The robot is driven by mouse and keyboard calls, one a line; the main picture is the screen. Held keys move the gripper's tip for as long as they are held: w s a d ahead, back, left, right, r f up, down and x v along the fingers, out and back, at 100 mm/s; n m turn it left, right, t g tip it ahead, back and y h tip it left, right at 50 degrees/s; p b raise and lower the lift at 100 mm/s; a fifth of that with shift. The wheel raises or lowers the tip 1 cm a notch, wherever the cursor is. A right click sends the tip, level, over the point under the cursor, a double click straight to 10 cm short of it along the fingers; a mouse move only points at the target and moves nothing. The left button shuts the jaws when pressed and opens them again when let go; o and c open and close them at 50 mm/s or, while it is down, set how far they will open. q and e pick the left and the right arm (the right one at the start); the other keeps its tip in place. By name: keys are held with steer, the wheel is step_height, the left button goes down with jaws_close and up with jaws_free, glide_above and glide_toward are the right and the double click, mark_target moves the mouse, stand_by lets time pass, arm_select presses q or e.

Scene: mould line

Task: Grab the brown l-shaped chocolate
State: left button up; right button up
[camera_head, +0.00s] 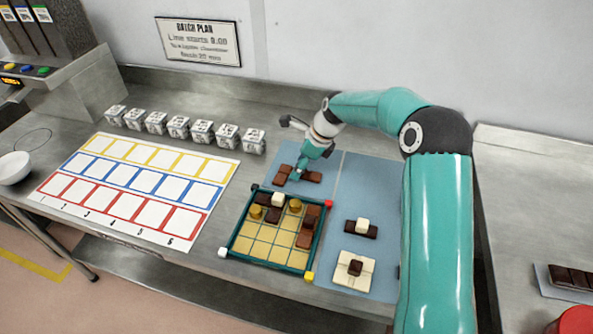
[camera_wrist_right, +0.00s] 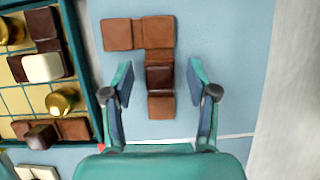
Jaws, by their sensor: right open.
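The brown L-shaped chocolate (camera_wrist_right: 158,40) lies on the blue mat. In the right wrist view its long leg runs down between my fingers and its short foot points left at the top. A darker square (camera_wrist_right: 160,78) sits on the long leg. In the head view the chocolate (camera_head: 312,177) is partly hidden by my gripper. My right gripper (camera_head: 299,172) is open over it. In the right wrist view the fingers (camera_wrist_right: 160,80) stand on either side of the long leg, with gaps; their height above the mat is unclear. My left gripper is not in view.
A teal-framed grid tray (camera_head: 262,249) with brown, white and gold pieces stands close to the chocolate. Other chocolates lie on the blue mat (camera_head: 342,200), a white-and-dark one (camera_head: 362,227) and a cream one (camera_head: 354,271). A card sheet (camera_head: 128,190) and several printed cubes (camera_head: 178,127) are at left.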

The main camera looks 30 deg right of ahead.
jaws_close()
stand_by(0.3)
steer(key=shift+r, duration=0.15)
steer(key=shift+r, duration=0.55)
step_height(320, 180, up, 26)
steer(key=p, duration=0.6)
steer(key=shift+f+p, duration=0.2)
steer(key=shift+p, duration=0.1)
